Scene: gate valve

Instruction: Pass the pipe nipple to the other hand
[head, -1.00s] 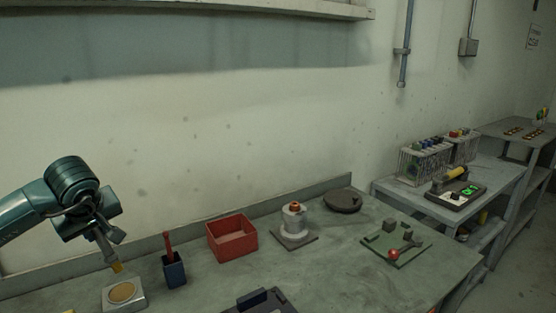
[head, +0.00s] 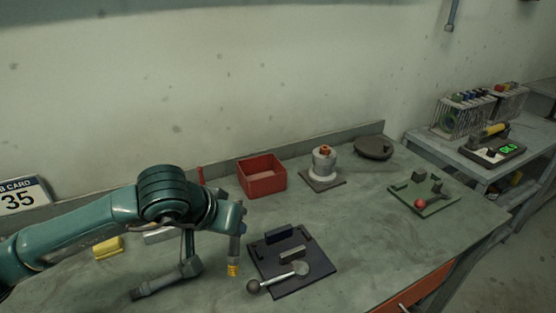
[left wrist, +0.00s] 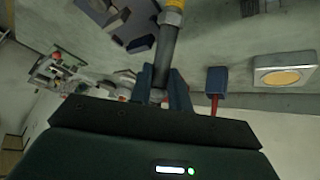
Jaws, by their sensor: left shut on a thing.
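The pipe nipple (head: 234,252) is a slim grey pipe with a yellow lower end. My left gripper (head: 237,229) is shut on its upper part and holds it pointing down, left of the dark fixture plate. In the left wrist view the nipple (left wrist: 164,55) stands out from between the two fingers of my left gripper (left wrist: 165,90), its yellow band at the top edge. The head view does not show clearly whether its lower tip touches the table. My right gripper is not in view.
A dark plate with blocks and a ball-ended lever (head: 280,284) lies right of the nipple. A red bin (head: 262,188), a white valve (head: 324,165) and a green board (head: 408,203) stand behind. A grey angled piece (head: 165,283) lies to the left; I cannot tell what it is.

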